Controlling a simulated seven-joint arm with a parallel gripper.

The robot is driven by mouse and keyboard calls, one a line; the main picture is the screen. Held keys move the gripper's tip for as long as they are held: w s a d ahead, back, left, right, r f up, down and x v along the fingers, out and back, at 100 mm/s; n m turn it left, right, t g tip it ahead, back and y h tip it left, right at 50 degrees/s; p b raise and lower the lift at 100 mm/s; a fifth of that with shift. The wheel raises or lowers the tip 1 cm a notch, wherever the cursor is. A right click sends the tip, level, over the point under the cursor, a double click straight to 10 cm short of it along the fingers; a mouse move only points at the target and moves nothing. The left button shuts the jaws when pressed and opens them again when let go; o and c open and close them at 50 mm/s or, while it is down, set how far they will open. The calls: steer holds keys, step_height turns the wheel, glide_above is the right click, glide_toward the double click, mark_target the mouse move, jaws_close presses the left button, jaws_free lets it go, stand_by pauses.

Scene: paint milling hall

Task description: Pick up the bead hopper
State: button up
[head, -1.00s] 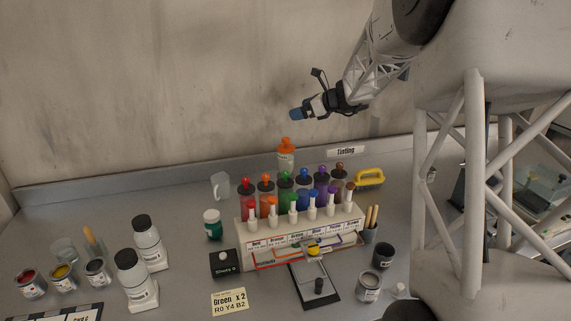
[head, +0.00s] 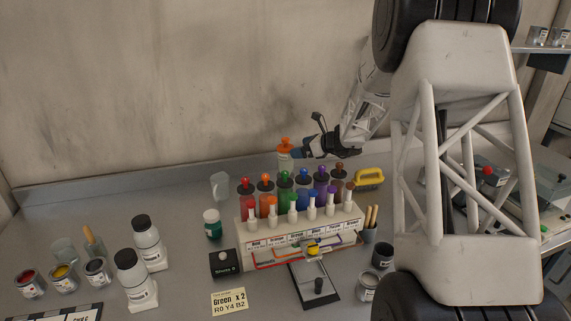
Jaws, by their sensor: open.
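A pale, see-through container with an orange top (head: 285,148), which looks like the bead hopper, stands upright at the back of the bench behind the row of colour bottles. My gripper (head: 299,150) reaches in from the right, level with the container's upper part. Its blue fingertips are right beside the container's right side; I cannot tell whether they touch it or are around it. The gripper is open. The container's lower part is hidden behind the bottles.
A rack (head: 300,236) with several colour bottles stands just in front. The wall is close behind. The back left of the bench is clear.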

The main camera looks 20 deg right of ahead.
mark_target(285, 150)
steer(key=shift+x, duration=1.3)
steer(key=shift+w, duration=0.1)
steer(key=shift+f+x, duration=0.2)
steer(key=shift+x, duration=2.3)
steer(key=shift+c, duration=0.3)
steer(key=c, duration=1.7)
steer(key=shift+r, duration=0.1)
jaws_close()
steer(key=shift+r, duration=0.1)
